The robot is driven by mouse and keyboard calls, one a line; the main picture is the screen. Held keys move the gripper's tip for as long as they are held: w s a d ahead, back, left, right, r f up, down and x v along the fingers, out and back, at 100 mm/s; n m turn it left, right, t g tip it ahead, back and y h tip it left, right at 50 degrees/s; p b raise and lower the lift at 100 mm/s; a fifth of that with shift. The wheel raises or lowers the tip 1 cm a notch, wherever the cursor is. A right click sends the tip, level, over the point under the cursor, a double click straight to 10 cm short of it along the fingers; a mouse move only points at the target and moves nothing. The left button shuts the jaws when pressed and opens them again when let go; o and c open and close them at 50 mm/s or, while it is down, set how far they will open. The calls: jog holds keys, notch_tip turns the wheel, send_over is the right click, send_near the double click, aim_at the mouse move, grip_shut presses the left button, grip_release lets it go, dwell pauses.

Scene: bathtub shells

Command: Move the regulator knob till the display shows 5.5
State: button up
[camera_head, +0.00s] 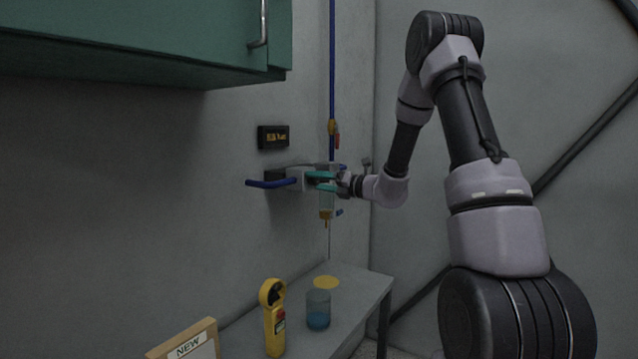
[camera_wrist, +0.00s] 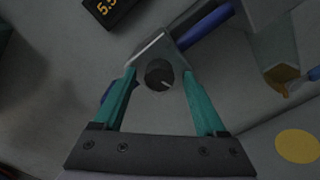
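The regulator knob (camera_wrist: 159,75) is a small round black dial with a pale pointer mark, on a grey regulator body (camera_head: 298,179) on the wall. My gripper (camera_wrist: 159,73) has teal fingers, one on each side of the knob, with a visible gap to it on both sides. It also shows at the regulator in the head view (camera_head: 321,181), where the knob is hidden. The black display (camera_head: 273,137) hangs above with amber digits too small to read there. In the wrist view the display (camera_wrist: 108,12) is cut off by the top edge; the visible digits look like 5.5.
Blue pipes (camera_head: 270,184) run from the regulator. A yellow-tipped nozzle (camera_head: 326,214) hangs above the bench (camera_head: 355,283), which holds a blue-filled glass (camera_head: 318,310), a yellow disc (camera_head: 327,282) and a yellow handheld meter (camera_head: 274,325). A green cabinet (camera_head: 150,30) overhangs at upper left.

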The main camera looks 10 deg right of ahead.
jog(key=v, duration=1)
jog(key=shift+s+d, duration=0.25)
jog(key=shift+d, duration=0.05)
jog(key=shift+r, duration=0.1)
jog(key=s+a+r+n+g+h, duration=0.1)
jog(key=s+a+r+n+g, duration=0.3)
jog(key=s+n, duration=0.55)
jog(key=s+a+r+n+g+h, duration=0.1)
jog(key=s+a+n+g, duration=0.4)
jog(key=s+a+n, duration=0.4)
jog(key=s+d+r+n+t+h, duration=0.3)
jog(key=s+d+n+h, duration=0.5)
jog(key=s+d+n, duration=0.2)
jog(key=shift+s+d+r+n+h, duration=0.4)
jog(key=shift+s+n, duration=0.9)
jog(key=shift+n, duration=0.35)
dwell(1.4)
